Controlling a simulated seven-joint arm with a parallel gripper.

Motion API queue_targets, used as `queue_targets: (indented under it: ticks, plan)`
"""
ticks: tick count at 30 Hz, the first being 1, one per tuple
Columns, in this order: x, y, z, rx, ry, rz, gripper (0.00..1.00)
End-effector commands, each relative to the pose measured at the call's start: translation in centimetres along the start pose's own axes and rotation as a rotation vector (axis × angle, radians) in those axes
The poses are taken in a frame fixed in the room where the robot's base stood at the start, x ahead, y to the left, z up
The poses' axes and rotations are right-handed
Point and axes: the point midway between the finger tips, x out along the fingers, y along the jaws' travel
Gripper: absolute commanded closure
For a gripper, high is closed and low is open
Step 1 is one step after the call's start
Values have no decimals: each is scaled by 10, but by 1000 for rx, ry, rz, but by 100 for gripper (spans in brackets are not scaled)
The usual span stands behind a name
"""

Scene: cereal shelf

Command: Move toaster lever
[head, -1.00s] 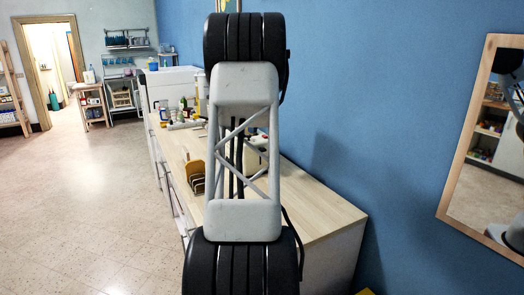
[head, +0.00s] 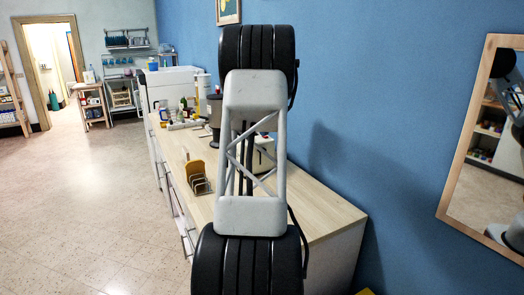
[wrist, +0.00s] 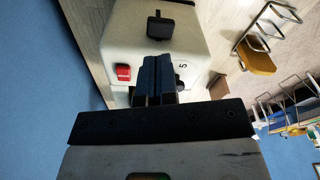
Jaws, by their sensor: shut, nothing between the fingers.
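The white toaster (wrist: 203,45) fills the upper middle of the wrist view. Its black lever (wrist: 160,25) sticks out from the end face, and a red control (wrist: 122,73) sits lower left of it. My gripper (wrist: 156,62) is shut and empty, its dark fingertips in front of the toaster's end face and below the lever in the picture. I cannot tell whether the tips touch the toaster. In the head view the toaster (head: 266,156) shows partly behind my arm, which hides the rest of it and my gripper.
A wire rack (head: 201,184) with a yellow-brown slice (head: 193,169) stands on the wooden counter (head: 318,208), left of the toaster. Bottles (head: 184,104) and a dark appliance (head: 215,113) stand farther back. The blue wall (head: 345,90) is close on the right. The counter's near end is clear.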

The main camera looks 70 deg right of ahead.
Motion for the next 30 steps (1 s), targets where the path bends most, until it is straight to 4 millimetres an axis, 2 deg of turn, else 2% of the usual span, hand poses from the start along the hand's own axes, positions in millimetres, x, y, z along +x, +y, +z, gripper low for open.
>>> queue_targets:
  ticks: [18,30]
  plan:
    - [52,0,0,0,-1,-1,100]
    - [64,0,0,0,0,0,100]
